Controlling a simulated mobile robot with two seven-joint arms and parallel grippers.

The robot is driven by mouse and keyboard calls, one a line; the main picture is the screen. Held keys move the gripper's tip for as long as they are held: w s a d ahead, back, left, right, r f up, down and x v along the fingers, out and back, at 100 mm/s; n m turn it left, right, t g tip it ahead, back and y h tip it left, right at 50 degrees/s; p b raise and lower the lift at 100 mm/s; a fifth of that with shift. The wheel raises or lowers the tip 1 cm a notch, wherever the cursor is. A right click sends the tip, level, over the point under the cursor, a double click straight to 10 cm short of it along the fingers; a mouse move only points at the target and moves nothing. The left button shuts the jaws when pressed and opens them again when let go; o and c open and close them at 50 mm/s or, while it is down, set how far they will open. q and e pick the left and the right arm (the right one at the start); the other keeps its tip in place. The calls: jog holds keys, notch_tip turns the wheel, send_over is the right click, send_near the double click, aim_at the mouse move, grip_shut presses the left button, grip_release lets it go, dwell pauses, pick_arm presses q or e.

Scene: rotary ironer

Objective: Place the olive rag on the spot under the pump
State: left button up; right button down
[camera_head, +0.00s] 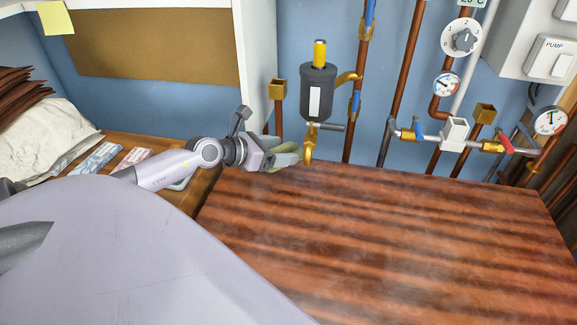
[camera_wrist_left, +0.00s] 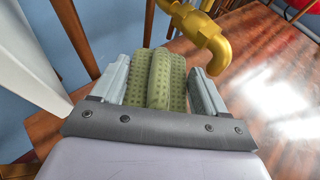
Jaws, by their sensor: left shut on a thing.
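My left gripper (camera_head: 275,155) is shut on the olive rag (camera_head: 287,158). In the left wrist view the rag (camera_wrist_left: 160,80) is folded or bunched between the two grey fingers of the gripper (camera_wrist_left: 160,88). The pump (camera_head: 318,90) is a dark cylinder with a yellow top and a white label, mounted on the blue wall. Its brass spout (camera_head: 308,150) hangs just right of the rag; the spout (camera_wrist_left: 208,45) also shows close to the right finger in the left wrist view. The spot under the pump cannot be made out. My right gripper is not in view.
The brown wooden tabletop (camera_head: 390,240) is bare and wide to the right. Pipes, gauges and valves (camera_head: 455,132) line the back wall. A white panel edge (camera_head: 257,65) stands behind my left gripper. White cloth (camera_head: 45,140) and packets (camera_head: 97,157) lie at the left.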

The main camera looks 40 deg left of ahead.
aim_at(289, 175)
pick_arm(q)
jog(key=shift+w+d, duration=0.2)
jog(key=shift+w, duration=0.95)
jog(key=shift+w+f, duration=0.2)
jog(key=shift+w, duration=0.1)
jog(key=shift+s+f+b, duration=0.1)
jog(key=shift+f+b, duration=0.3)
jog(key=shift+f, duration=0.5)
notch_tip(289, 175, down, 5)
jog(key=shift+r+b, duration=0.15)
jog(key=shift+b, duration=0.85)
jog(key=shift+w, duration=0.2)
